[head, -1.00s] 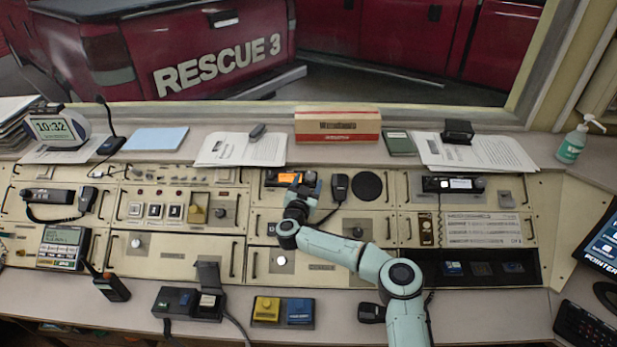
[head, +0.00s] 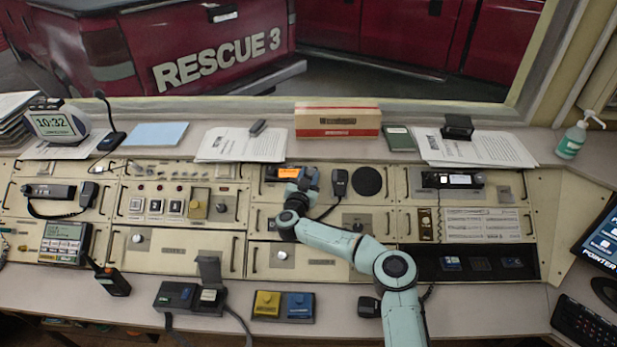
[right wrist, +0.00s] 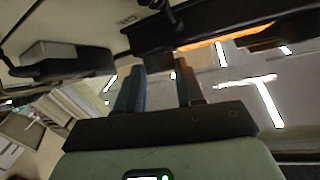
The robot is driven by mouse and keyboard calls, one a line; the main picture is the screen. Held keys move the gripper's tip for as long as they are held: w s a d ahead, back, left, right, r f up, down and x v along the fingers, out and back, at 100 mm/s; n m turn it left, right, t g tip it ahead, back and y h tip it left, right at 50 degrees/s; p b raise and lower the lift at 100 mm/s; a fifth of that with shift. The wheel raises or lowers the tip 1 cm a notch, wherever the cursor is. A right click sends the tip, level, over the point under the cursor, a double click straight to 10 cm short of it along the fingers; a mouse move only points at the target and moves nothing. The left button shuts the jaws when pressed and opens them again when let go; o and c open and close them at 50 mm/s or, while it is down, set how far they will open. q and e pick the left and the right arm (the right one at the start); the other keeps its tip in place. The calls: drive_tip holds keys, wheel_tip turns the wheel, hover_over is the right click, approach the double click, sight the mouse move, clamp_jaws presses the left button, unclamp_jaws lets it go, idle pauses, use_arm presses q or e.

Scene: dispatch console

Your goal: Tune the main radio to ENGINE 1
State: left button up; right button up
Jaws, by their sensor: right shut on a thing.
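The main radio (head: 289,173) is set in the top middle console panel. Its small orange display is lit, but its text is too small to read. My right gripper (head: 309,180) is at the right end of this radio, shut on what appears to be its knob. The gripper hides the knob in the head view. In the right wrist view the two fingers (right wrist: 160,88) reach up to the radio's dark face, below its orange display (right wrist: 222,38). The knob's pointer cannot be made out. My left gripper is not in view.
A hand microphone (head: 339,182) hangs just right of my gripper, with a round black speaker (head: 367,182) beyond it. Another radio (head: 452,180) with a white display sits further right. Papers (head: 243,145) and a red-white box (head: 338,121) lie on the ledge behind.

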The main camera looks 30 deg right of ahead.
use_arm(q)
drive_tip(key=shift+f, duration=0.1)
use_arm(e)
drive_tip(key=shift+r, duration=0.1)
drive_tip(key=shift+w+a+r+m+g+h, duration=0.1)
drive_tip(key=shift+a+m+g+h, duration=0.05)
drive_tip(key=shift+m+g+h, duration=0.55)
drive_tip(key=shift+w+r+m+g, duration=0.1)
drive_tip(key=shift+m+g, duration=0.4)
drive_tip(key=shift+m, duration=0.3)
drive_tip(key=m+g+p, duration=0.1)
drive_tip(key=m+g+h+p, duration=0.1)
drive_tip(key=m+g+p, duration=0.1)
drive_tip(key=m, duration=0.1)
drive_tip(key=shift+w+a+r+g, duration=0.1)
drive_tip(key=shift+w+a+g, duration=0.05)
drive_tip(key=shift+w+g, duration=0.25)
drive_tip(key=shift+m+g+h+p, duration=0.3)
drive_tip(key=shift+m+g, duration=0.3)
drive_tip(key=shift+m, duration=0.1)
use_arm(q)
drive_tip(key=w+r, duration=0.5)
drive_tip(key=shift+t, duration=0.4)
use_arm(e)
drive_tip(key=shift+m+g, duration=0.3)
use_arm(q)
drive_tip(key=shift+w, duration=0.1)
use_arm(e)
drive_tip(key=shift+m+g, duration=0.3)
drive_tip(key=shift+m, duration=0.1)
